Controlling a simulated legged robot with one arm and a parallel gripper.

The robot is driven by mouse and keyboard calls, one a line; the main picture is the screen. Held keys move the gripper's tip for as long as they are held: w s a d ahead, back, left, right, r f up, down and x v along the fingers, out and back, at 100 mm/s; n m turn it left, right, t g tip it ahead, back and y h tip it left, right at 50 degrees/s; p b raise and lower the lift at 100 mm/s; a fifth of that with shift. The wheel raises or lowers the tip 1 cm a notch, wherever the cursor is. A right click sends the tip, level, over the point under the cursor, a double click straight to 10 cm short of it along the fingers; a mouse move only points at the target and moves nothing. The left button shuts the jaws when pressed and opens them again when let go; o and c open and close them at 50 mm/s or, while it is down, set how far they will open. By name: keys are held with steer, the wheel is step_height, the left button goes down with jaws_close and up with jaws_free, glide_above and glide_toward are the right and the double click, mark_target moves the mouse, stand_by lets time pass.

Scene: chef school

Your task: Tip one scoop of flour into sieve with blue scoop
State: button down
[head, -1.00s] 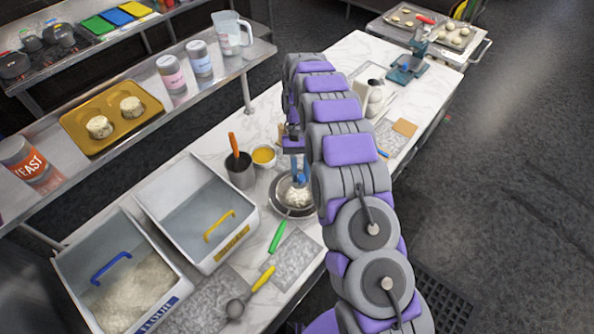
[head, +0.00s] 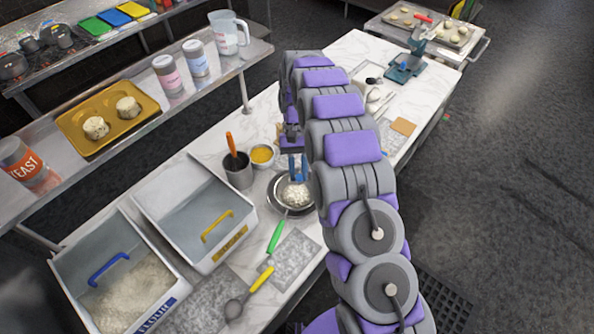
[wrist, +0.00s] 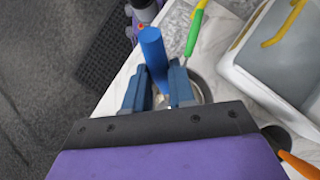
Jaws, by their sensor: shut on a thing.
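My gripper (head: 293,165) is over the sieve in the head view, partly hidden by my arm. It is shut on the blue scoop; its blue handle (wrist: 155,55) stands between the two fingers in the wrist view. The scoop's bowl is not clearly seen. The sieve (head: 273,196), with a green handle (head: 275,236), rests over a round metal dish on the counter. White flour (head: 295,195) shows in the sieve area below the gripper; I cannot tell how much is in the scoop. The flour bin (head: 68,262) at lower left holds flour (head: 125,298).
An empty bin (head: 170,200) stands beside the flour bin. A dark pot (head: 240,176) with an orange-handled tool and a bowl of yellow stuff (head: 262,155) stand close behind the sieve. A yellow-handled spoon (head: 250,292) lies in front. A metal shelf (head: 185,100) runs along the left.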

steer(key=shift+a+r+t+b, duration=0.25)
steer(key=shift+t+b, duration=0.15)
steer(key=shift+t, duration=0.2)
steer(key=shift+a+r+t+b, duration=0.2)
steer(key=shift+t+b, duration=0.2)
steer(key=shift+t, duration=0.2)
steer(key=shift+s+d+r+t+y+b, duration=0.15)
steer(key=shift+r+t+b, duration=0.1)
steer(key=shift+t+b, duration=0.35)
steer(key=shift+w+d+r+t+y+b, duration=0.1)
steer(key=shift+d+r+t+y+b, duration=0.1)
steer(key=shift+t+b, duration=0.35)
steer(key=t+b, duration=0.1)
steer(key=r+t+b, duration=0.1)
steer(key=t, duration=0.1)
steer(key=shift+a, duration=0.2)
steer(key=shift+r+t+b, duration=0.3)
steer(key=shift+t+b, duration=0.7)
steer(key=shift+t, duration=0.05)
steer(key=shift+r+t+y, duration=0.2)
steer(key=shift+t+y, duration=0.05)
steer(key=shift+t, duration=0.05)
